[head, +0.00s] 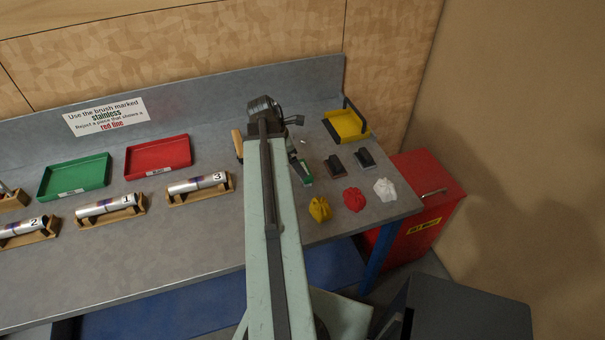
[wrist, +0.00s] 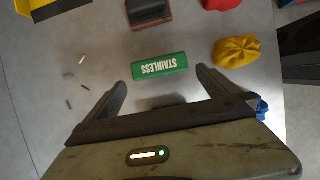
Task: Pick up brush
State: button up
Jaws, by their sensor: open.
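The brush is a green block with white lettering "STAINLESS" (wrist: 160,67) in the wrist view, lying on the grey bench. In the head view its green end (head: 305,173) shows just right of my arm, which partly hides the rest. My gripper (wrist: 162,86) is open, with one dark finger to each side of the green block and the block near the fingertips. Nothing is clearly held. The head view does not show the fingers clearly.
Right of the brush are dark blocks (head: 335,165), a yellow tray (head: 346,125), and yellow (head: 320,209), red (head: 354,199) and white (head: 385,189) cloths. An orange handle (head: 237,143) shows left of my arm. Green (head: 75,177) and red (head: 158,157) trays and cradled pipes (head: 198,184) stand left.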

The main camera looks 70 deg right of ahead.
jog(key=shift+b+x, duration=0.4)
jog(key=shift+x, duration=0.6)
jog(key=b+x, duration=0.4)
jog(key=x, duration=0.1)
jog(key=shift+s+d+r, duration=0.1)
jog(key=shift+s+d, duration=0.05)
jog(key=shift+d, duration=0.05)
jog(key=shift+r, duration=0.2)
jog(key=c, duration=1.1)
notch_tip(320, 180, up, 10)
jog(key=p, duration=1)
jog(key=shift+r, duration=0.15)
